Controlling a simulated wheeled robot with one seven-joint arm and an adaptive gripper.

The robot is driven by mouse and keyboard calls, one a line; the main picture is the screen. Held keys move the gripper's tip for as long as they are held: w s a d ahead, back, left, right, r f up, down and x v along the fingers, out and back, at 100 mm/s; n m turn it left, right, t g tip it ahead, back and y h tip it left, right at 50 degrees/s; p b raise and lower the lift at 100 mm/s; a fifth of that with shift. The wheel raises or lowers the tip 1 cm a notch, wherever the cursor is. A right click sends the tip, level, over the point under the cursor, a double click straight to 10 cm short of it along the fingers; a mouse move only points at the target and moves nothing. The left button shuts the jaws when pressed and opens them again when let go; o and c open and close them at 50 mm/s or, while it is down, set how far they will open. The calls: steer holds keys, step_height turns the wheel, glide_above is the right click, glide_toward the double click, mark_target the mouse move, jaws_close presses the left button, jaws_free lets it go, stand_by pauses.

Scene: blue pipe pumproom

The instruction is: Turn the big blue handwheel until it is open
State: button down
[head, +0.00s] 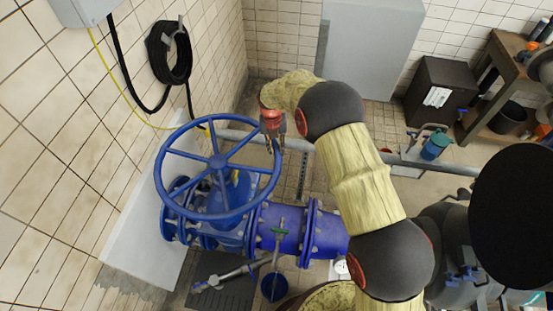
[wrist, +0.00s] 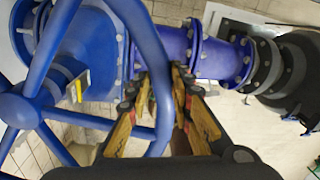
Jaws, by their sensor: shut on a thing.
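The big blue handwheel (head: 218,162) sits on top of a blue valve at the left in the head view. It has a round rim and several spokes, and its hub (wrist: 18,110) shows at the left in the wrist view. My gripper (head: 275,140) is at the right side of the rim in the head view. In the wrist view the rim (wrist: 150,50) runs between the two fingers of my gripper (wrist: 165,95), which are shut on it.
A blue flanged pipe (head: 285,228) runs right from the valve. A tiled wall with a coiled black hose (head: 168,55) stands at the left. A grey pipe (head: 410,162) crosses behind my arm. A dark cabinet (head: 440,88) and shelf (head: 497,75) stand at the back right.

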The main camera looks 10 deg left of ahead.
steer(key=shift+w+a+n, duration=0.25)
steer(key=shift+w+n, duration=0.05)
steer(key=shift+w, duration=0.4)
steer(key=shift+w+a+r, duration=0.1)
steer(key=shift+w+r, duration=0.1)
steer(key=shift+w, duration=0.05)
steer(key=shift+w+r, duration=0.1)
steer(key=c, duration=2)
jaws_free()
steer(key=shift+c, duration=0.2)
steer(key=shift+o, duration=1.2)
steer(key=shift+w+a+f, duration=0.15)
steer(key=shift+w+f, duration=0.05)
steer(key=shift+o, duration=0.7)
steer(key=shift+s, duration=0.1)
steer(key=shift+o, duration=0.4)
steer(key=shift+s, duration=0.15)
